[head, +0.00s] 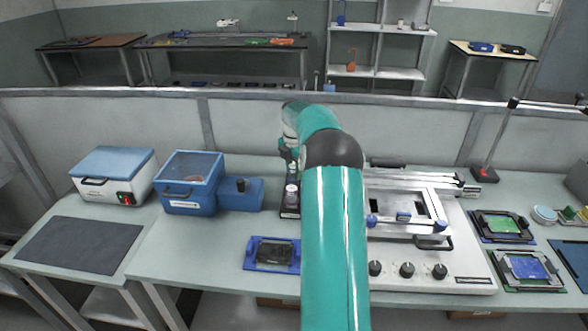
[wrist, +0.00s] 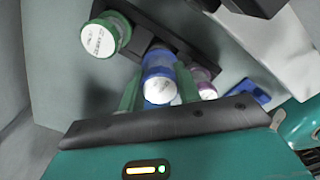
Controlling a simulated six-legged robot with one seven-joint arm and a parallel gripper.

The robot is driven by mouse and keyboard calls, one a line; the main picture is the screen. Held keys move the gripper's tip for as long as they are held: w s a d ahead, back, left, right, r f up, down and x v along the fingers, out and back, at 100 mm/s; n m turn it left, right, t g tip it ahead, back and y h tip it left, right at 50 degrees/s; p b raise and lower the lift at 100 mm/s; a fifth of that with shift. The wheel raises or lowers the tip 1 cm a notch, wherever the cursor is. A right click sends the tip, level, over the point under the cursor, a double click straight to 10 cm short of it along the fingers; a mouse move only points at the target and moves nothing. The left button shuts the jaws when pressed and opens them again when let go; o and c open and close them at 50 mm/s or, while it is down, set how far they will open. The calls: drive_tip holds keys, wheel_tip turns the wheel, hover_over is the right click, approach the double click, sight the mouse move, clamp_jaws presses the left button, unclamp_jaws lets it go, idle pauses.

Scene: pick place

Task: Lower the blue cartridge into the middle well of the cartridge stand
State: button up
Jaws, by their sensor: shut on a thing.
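In the wrist view, my gripper (wrist: 159,84) has its two green fingers on either side of the blue cartridge (wrist: 160,67), which has a white labelled top, and is shut on it. The dark cartridge stand (wrist: 178,33) lies behind it. A green cartridge (wrist: 110,34) with a white label is at the left of the stand and a purple cartridge (wrist: 204,78) at the right. The blue cartridge appears between them; whether its lower end is inside the middle well is hidden. In the head view the stand (head: 290,213) is partly hidden by my arm.
Left of the stand are a blue box (head: 240,195), a lidded blue container (head: 190,183) and a white-blue device (head: 112,177). A blue fixture (head: 272,254) lies in front. A large white machine (head: 430,263) stands right. The dark mat (head: 72,247) is bare.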

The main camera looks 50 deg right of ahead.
drive_tip(key=shift+f, duration=1.1)
idle(0.5)
drive_tip(key=o, duration=1.2)
drive_tip(key=c, duration=0.3)
drive_tip(key=shift+c, duration=0.2)
drive_tip(key=shift+r, duration=3.5)
